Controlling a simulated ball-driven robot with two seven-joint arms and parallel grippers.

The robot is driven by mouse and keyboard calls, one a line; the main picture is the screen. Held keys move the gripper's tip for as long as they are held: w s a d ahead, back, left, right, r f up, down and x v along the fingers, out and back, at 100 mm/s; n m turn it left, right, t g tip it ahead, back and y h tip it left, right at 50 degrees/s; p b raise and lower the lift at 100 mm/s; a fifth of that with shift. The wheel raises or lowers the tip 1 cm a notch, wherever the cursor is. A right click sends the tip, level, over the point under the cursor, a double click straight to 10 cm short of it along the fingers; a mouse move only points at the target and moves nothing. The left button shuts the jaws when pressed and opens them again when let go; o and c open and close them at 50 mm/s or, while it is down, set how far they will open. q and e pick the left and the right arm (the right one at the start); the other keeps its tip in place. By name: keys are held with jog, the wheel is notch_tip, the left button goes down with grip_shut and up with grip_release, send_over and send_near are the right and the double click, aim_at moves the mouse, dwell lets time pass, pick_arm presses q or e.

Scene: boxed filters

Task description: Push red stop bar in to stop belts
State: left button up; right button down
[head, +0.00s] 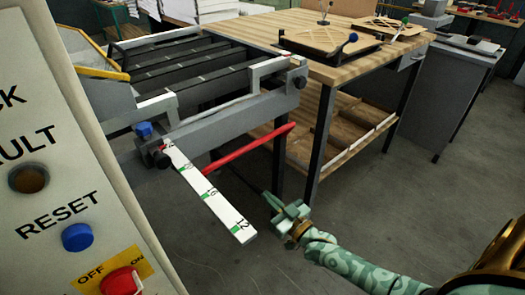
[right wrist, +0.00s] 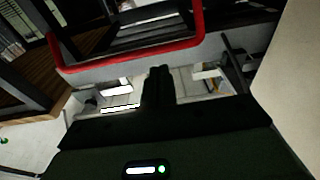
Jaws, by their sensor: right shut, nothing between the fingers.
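The red stop bar (head: 250,147) sticks out below the front of the belt machine in the head view, partly hidden by the white scale strip. In the right wrist view the red bar (right wrist: 135,58) crosses the upper part as a bent tube. My right gripper (head: 268,196) is below and to the right of the bar in the head view. In the right wrist view its dark fingers (right wrist: 158,72) are together and empty, pointing toward the bar; a small gap seems to show, but I cannot tell the distance. My left gripper is not in view.
The belt machine (head: 225,118) has dark belts and a white scale strip (head: 208,193) jutting forward. A control panel (head: 80,170) with a blue reset button (head: 77,237) and red switch (head: 122,281) stands at left. A wooden workbench (head: 320,70) stands behind. The floor at right is clear.

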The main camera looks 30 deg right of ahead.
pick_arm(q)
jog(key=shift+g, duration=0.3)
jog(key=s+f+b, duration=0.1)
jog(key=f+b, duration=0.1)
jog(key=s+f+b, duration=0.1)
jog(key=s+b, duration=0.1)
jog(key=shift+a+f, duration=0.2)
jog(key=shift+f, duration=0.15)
pick_arm(e)
jog(key=w+a+r, duration=0.1)
jog(key=w+r, duration=0.3)
jog(key=w, duration=0.9)
jog(key=shift+w+a+t, duration=0.2)
jog(key=shift+a+t, duration=0.2)
jog(key=shift+r, duration=0.1)
